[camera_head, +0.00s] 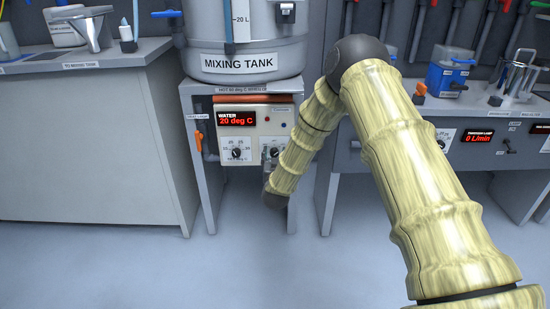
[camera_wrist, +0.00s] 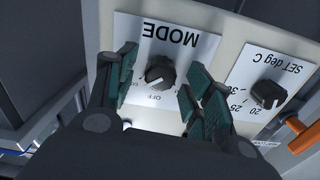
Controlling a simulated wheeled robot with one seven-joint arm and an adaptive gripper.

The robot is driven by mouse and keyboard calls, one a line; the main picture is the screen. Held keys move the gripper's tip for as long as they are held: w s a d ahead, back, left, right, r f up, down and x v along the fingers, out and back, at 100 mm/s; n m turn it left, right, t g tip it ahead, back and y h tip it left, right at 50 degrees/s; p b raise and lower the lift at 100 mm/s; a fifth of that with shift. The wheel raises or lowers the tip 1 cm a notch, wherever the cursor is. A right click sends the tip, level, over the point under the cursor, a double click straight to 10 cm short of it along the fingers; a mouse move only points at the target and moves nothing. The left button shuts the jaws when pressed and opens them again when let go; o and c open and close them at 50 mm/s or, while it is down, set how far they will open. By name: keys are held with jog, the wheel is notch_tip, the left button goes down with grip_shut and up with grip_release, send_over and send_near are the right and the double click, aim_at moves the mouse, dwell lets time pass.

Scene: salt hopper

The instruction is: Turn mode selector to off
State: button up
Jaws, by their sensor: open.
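The mode selector is a black round knob (camera_wrist: 160,73) on a white plate marked MODE, upside down in the wrist view. A small OFF label sits just below the knob there. A light mark shows on the knob's lower left side, but its exact setting is hard to tell.
The SET deg C knob (camera_wrist: 267,94) is beside the MODE plate. A red display (camera_head: 237,119) reads WATER 20 deg C. The mixing tank (camera_head: 245,40) stands above the panel. An orange-handled valve (camera_head: 198,140) is at the panel's left. A grey counter (camera_head: 90,140) stands farther left.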

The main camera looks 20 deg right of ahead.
jog(key=shift+w, duration=0.3)
jog(key=shift+c, duration=0.2)
jog(key=c, duration=1)
